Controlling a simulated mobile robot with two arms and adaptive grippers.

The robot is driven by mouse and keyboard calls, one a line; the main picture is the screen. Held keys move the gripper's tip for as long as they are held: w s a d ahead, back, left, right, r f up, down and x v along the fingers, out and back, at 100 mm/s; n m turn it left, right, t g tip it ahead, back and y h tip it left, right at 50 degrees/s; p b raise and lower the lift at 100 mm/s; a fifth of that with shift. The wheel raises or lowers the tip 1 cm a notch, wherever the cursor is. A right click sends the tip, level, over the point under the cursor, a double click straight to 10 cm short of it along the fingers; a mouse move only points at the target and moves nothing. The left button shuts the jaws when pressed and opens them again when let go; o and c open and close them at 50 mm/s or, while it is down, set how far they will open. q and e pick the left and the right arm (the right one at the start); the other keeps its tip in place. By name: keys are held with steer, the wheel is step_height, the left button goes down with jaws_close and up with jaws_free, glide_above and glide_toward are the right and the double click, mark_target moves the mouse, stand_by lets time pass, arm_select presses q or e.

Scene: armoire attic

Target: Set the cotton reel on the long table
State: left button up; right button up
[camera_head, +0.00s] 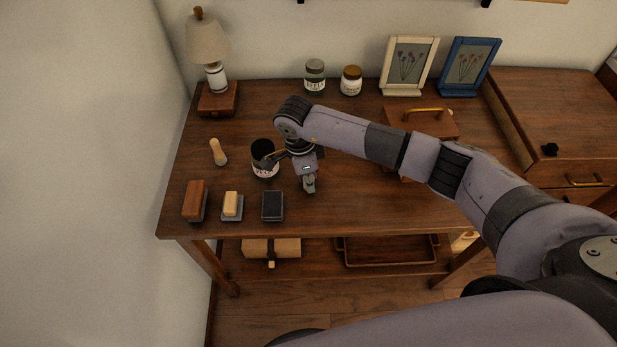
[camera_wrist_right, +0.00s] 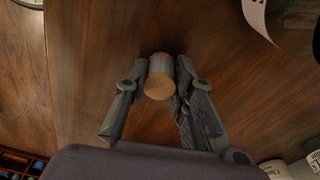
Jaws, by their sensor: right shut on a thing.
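The cotton reel (camera_wrist_right: 159,80), with pale wooden ends and light grey thread, sits between the fingertips of my right gripper (camera_wrist_right: 158,82) in the right wrist view. The fingers are shut on it. In the head view my right gripper (camera_head: 309,184) points down over the front middle of the long brown wooden table (camera_head: 370,205), right of the black block. The reel cannot be made out there. The table top (camera_wrist_right: 100,45) fills most of the wrist view behind the reel; whether the reel touches it I cannot tell. My left gripper is not in view.
Near my right gripper are a dark-lidded jar (camera_head: 264,160), a black block (camera_head: 272,205), a yellow-topped brush (camera_head: 232,204) and a brown block (camera_head: 195,200). A lamp (camera_head: 211,50), jars and frames stand behind. Bare table lies right of the gripper.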

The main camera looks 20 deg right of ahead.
steer(key=o, duration=0.8)
steer(key=shift+f, duration=0.1)
steer(key=shift+r+p, duration=0.3)
steer(key=r, duration=0.4)
steer(key=a+r+b, duration=0.1)
steer(key=r, duration=0.6)
steer(key=shift+w+a+r+b, duration=0.1)
steer(key=shift+a+r+b, duration=0.1)
steer(key=shift+r+b, duration=0.15)
